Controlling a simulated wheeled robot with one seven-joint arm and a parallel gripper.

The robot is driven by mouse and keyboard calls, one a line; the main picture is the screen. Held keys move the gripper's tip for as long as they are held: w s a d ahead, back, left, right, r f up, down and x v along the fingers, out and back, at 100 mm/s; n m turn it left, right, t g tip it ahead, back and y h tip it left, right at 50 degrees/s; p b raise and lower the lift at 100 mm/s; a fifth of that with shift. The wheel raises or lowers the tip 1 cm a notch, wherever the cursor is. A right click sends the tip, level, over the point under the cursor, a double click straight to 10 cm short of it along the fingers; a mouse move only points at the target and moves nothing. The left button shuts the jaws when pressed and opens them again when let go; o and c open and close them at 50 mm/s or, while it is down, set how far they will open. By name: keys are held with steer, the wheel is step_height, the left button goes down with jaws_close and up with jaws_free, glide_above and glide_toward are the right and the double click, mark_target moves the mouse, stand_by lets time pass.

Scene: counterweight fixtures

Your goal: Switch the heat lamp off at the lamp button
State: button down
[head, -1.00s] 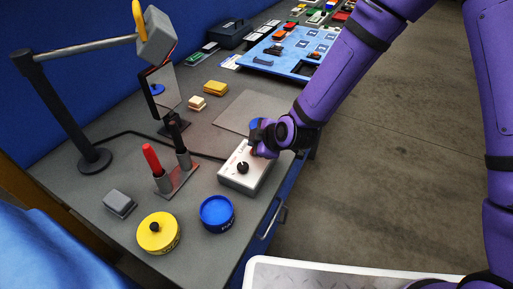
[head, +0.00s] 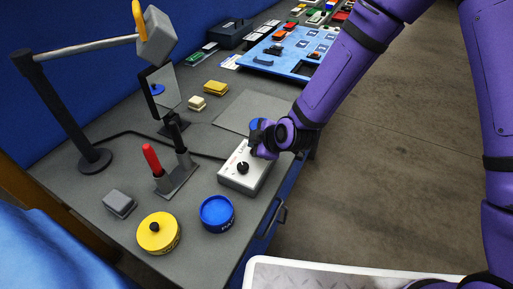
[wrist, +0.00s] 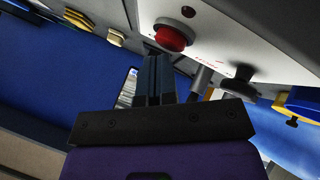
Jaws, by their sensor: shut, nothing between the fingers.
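The lamp box (head: 237,178) is a pale box with a black knob (head: 243,167), near the counter's front edge. In the wrist view its red button (wrist: 172,37) stands out beside a small dark red indicator (wrist: 188,11); the black knob (wrist: 240,72) is to the right. My gripper (head: 257,153) is over the box's far end, hiding the button in the head view. Its shut, empty fingers (wrist: 156,58) end right at the button; I cannot tell if they touch.
A stand with a red-handled tool (head: 152,158) is left of the box. A yellow round tin (head: 158,236), a blue round tin (head: 217,214) and a grey block (head: 119,203) lie nearer. A blue board (head: 280,60) is further back.

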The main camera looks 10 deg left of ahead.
steer(key=shift+r, duration=0.6)
steer(key=shift+r, duration=3)
